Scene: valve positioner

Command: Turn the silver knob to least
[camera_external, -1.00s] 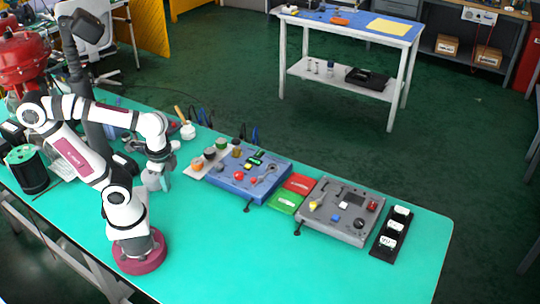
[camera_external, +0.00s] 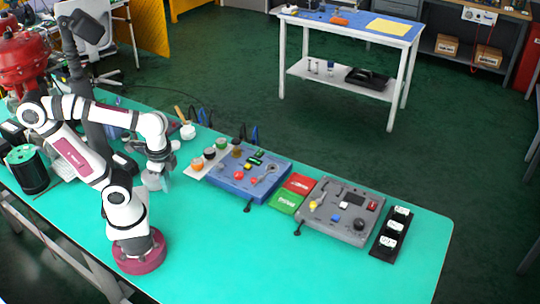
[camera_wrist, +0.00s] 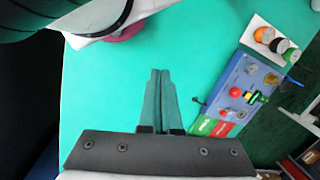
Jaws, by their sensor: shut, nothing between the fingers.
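The blue control box (camera_external: 233,187) stands on the green table, to the right of my gripper (camera_external: 166,182). In the wrist view, a small silver-grey round knob (camera_wrist: 251,69) shows on the blue box's top (camera_wrist: 226,80), at the end near a white strip. Its pointer is too small to read. In the external view I cannot clearly pick this knob out. In the wrist view my gripper (camera_wrist: 160,73) points over bare table with its two fingers together. It is shut and empty, clear of the box and every knob.
The white strip (camera_external: 190,174) with orange, black and green knobs lies between my gripper and the blue box. Red (camera_external: 299,184) and green (camera_external: 285,201) plates separate it from a grey control box (camera_external: 325,222). A black rack (camera_external: 382,250) stands at right. The front table is clear.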

